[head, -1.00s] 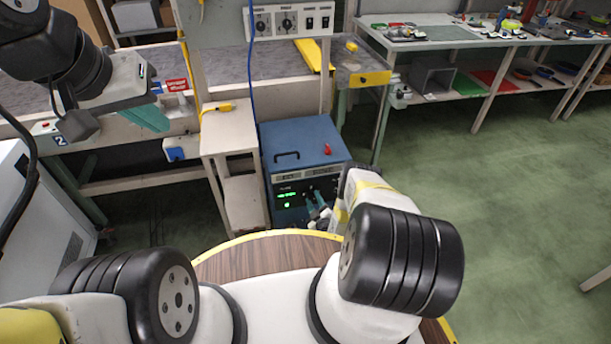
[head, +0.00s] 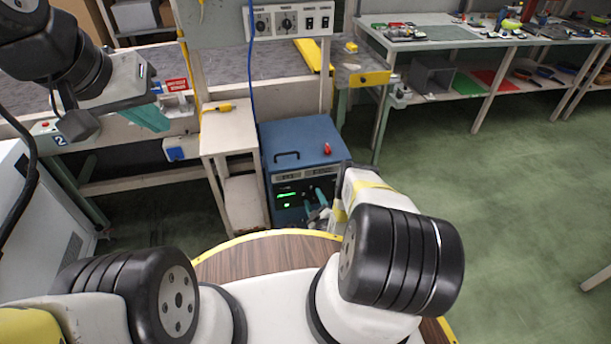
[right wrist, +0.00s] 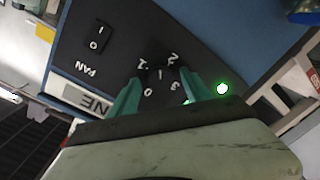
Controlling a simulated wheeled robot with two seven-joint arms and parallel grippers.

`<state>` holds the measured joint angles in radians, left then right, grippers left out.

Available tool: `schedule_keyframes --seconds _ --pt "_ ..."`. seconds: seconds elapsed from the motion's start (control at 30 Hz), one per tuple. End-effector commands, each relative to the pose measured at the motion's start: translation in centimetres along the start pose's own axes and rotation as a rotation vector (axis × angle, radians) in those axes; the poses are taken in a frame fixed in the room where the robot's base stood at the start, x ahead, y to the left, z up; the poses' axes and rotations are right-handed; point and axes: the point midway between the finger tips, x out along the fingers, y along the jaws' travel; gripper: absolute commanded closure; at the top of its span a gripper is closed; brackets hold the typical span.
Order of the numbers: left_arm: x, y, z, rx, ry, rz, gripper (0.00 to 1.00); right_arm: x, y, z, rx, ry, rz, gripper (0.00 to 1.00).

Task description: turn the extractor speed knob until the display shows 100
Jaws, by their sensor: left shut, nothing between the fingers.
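The extractor (head: 306,142) is a blue box on the floor, its dark front panel carrying a small green display (head: 287,194) too small to read. My right gripper (head: 316,197) is at that panel, right of the display. In the right wrist view its teal fingers (right wrist: 162,88) are apart, one on each side of a dark dial marked with white digits. The speed knob (right wrist: 159,75) is dark against the panel; I cannot tell whether the fingers touch it. My left gripper (head: 150,118) is shut and empty, far left above the bench edge.
A black FAN switch (right wrist: 97,35) and a green light (right wrist: 222,88) flank the dial. A red knob-like piece (head: 327,149) is on top of the box. A narrow pale stand (head: 229,132) is left of it. Green floor lies open to the right.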

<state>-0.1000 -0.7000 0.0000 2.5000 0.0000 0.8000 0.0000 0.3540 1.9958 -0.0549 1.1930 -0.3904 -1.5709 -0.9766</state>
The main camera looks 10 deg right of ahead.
Motion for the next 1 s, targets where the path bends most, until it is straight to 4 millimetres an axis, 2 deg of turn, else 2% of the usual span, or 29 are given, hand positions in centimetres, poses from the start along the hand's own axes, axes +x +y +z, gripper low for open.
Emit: schedule_keyframes --seconds 0.23,0.63,0.8,1.0 --pt "0.0 0.0 0.0 0.0 0.0 0.0 1.0 -0.8 -0.1 0.0 0.001 -0.001 -0.002 0.43" --pt "0.0 0.0 0.0 0.0 0.0 0.0 1.0 -7.0 -0.1 0.1 0.001 -0.001 -0.002 0.43" --pt "0.0 0.0 0.0 0.0 0.0 0.0 1.0 -7.8 0.0 0.0 0.0 -0.001 -0.001 0.43" --pt "0.0 0.0 0.0 0.0 0.0 0.0 1.0 -7.8 0.0 0.0 0.0 0.0 0.0 0.43"
